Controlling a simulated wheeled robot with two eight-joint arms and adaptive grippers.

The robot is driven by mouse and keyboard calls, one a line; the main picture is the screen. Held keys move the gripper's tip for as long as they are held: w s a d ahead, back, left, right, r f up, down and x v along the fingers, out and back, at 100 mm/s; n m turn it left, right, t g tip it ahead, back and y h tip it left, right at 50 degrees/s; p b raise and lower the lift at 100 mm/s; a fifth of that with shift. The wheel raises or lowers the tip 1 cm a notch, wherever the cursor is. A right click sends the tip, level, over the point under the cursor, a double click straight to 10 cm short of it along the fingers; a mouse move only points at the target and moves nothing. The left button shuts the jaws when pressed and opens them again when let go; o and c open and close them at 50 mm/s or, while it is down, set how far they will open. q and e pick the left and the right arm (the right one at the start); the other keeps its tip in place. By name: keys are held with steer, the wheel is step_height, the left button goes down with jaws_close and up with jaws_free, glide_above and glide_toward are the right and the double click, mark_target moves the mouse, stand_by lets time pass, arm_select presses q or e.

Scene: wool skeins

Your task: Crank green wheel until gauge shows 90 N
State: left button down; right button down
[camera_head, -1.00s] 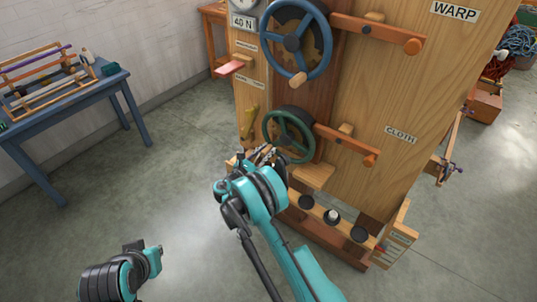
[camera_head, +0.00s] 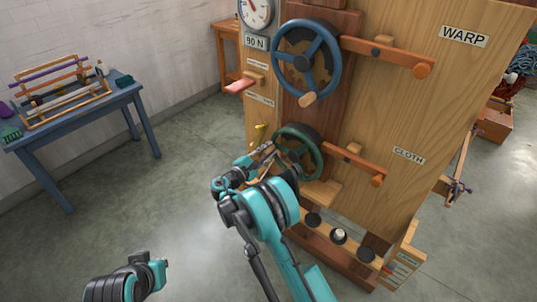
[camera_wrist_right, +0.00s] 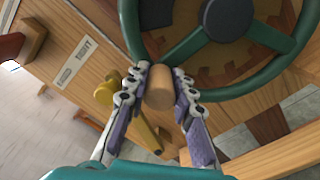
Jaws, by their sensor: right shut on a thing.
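The green wheel (camera_head: 301,148) is low on the wooden frame; its rim, spokes and toothed disc also show in the right wrist view (camera_wrist_right: 228,18). My right gripper (camera_head: 267,150) is shut on the wheel's round wooden crank knob (camera_wrist_right: 160,88), with one finger on each side. The knob is now at the wheel's left side in the head view. The round gauge (camera_head: 256,12) at the top is partly cut off; the small plate (camera_head: 255,42) under it seems to read 90 N. My left gripper (camera_head: 154,266) is low at the left, away from the frame; its jaws are unclear.
A blue wheel (camera_head: 307,60) with its own wooden knob is above the green one. A yellow lever (camera_wrist_right: 143,125) is close to the right gripper. Wooden arms (camera_head: 352,163) jut out at right. A blue table (camera_head: 75,112) stands left, with clear floor between.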

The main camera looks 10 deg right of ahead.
steer(key=shift+r+m, duration=0.5)
steer(key=shift+r, duration=0.05)
steer(key=c, duration=1.3)
jaws_free()
steer(key=v, duration=1.2)
